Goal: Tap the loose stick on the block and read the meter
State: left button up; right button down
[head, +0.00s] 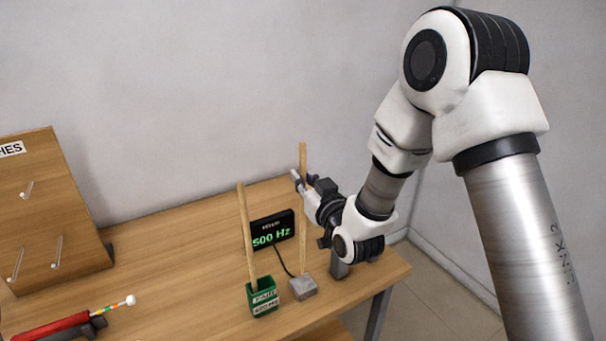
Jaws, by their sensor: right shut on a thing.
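A long wooden stick (303,222) stands nearly upright in my right gripper (306,183), which is shut on its upper part. The stick's lower end is at the top of a small grey block (303,288); I cannot tell whether they touch. A black meter (273,229) behind shows "500 Hz" in green, with small unclear text above. A cable runs from the meter towards the block. A second wooden stick (246,230) leans in a green labelled cup (262,298) left of the block; its label is too small to read surely. My left gripper is not in view.
A wooden board (60,205) with several pegs and a partly cut sign stands at the left. A red-handled rod with a white tip (130,300) lies on a dark holder at the lower left. The table (180,250) is clear between. Its right edge is near my right arm.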

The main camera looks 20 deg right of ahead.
jog(key=shift+s+r, duration=0.1)
jog(key=shift+s, duration=0.05)
jog(key=shift+r+p, duration=0.4)
jog(key=shift+r, duration=0.85)
jog(key=shift+f, duration=0.1)
dwell(0.9)
